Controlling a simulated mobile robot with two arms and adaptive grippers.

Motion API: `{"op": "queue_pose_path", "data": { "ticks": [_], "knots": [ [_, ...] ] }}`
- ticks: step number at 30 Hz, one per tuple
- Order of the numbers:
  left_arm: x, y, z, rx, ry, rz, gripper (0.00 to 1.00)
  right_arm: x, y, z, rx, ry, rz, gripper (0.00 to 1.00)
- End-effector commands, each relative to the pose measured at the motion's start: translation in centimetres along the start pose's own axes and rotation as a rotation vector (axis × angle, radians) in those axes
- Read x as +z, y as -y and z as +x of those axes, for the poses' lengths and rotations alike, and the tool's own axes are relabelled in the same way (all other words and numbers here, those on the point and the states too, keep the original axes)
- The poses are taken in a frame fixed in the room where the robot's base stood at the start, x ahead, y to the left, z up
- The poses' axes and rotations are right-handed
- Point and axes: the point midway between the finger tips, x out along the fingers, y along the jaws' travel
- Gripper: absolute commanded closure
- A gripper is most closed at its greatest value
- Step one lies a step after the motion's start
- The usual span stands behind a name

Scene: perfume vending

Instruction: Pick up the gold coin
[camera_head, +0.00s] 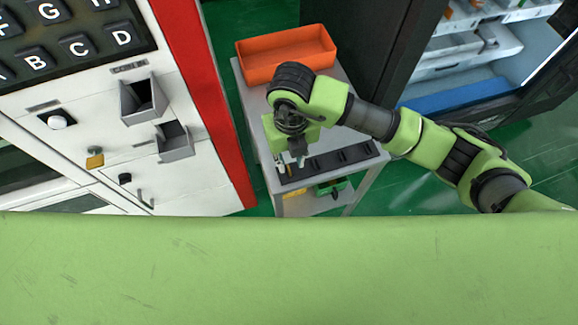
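My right arm reaches in from the right, over a small grey table (258,105). Its gripper (299,160) points down at the left part of a black slotted tray (345,160) on the table's near side. The fingertips are small and partly hidden by the gripper body, so I cannot tell whether they are open or shut. I cannot clearly make out a gold coin; it may be hidden by the gripper or too small to see. My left gripper is not in view.
An orange bin (285,54) stands at the table's far end. A white and red vending machine (195,185) with letter keys, two open grey chutes and a yellow part (95,158) is at the left. An open dark cabinet (405,50) stands behind, right. Green floor (400,195) shows at right.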

Motion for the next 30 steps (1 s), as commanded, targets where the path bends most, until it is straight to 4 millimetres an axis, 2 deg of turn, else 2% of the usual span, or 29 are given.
{"op": "queue_pose_path", "data": {
  "ticks": [7, 15, 24, 27, 30],
  "knots": [
    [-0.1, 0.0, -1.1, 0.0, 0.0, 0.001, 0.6, 0.1, 0.0, 1.7, 0.001, -0.004, 0.001, 0.76],
    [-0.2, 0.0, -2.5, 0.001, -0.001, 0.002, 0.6, 0.4, 0.1, 5.3, 0.0, -0.003, 0.0, 0.76],
    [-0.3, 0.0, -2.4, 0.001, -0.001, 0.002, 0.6, 0.5, 0.0, 5.9, 0.002, 0.0, -0.001, 0.76],
    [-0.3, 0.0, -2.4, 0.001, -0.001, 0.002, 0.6, 0.5, 0.0, 5.9, 0.002, 0.0, -0.001, 1.0],
    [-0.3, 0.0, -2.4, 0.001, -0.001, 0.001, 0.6, 0.5, 0.0, 5.9, 0.002, 0.001, -0.001, 1.0]
  ]
}}
